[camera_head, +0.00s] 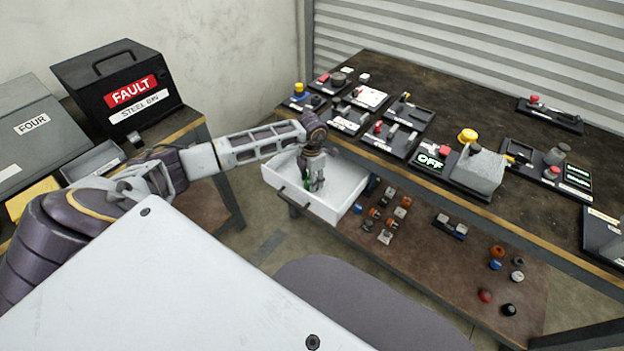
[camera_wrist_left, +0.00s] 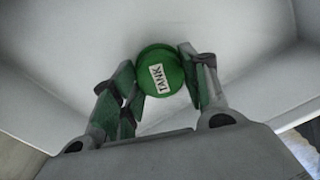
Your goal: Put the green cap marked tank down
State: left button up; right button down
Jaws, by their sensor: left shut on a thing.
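The green cap marked TANK (camera_wrist_left: 160,72) is between the fingers of my left gripper (camera_wrist_left: 158,88), its white label facing the wrist camera. The left gripper is shut on it. In the head view the left gripper (camera_head: 310,182) reaches down into an open white drawer (camera_head: 338,206) under the dark workbench. The cap is mostly hidden there by the fingers, with a bit of green showing. Pale drawer walls surround the cap in the wrist view; I cannot tell whether it touches the drawer floor. My right gripper is not in view.
The workbench (camera_head: 462,105) holds several small devices, with a lit OFF sign (camera_head: 430,160). The lower shelf (camera_head: 420,262) carries several coloured caps and small parts. A black FAULT box (camera_head: 118,88) and a grey box marked FOUR (camera_head: 35,130) stand at left.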

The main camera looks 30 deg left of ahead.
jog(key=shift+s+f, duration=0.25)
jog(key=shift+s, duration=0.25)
pick_arm(q)
jog(key=shift+f, duration=0.1)
jog(key=o, duration=1)
jog(key=shift+c, duration=0.2)
jog(key=shift+o, duration=0.2)
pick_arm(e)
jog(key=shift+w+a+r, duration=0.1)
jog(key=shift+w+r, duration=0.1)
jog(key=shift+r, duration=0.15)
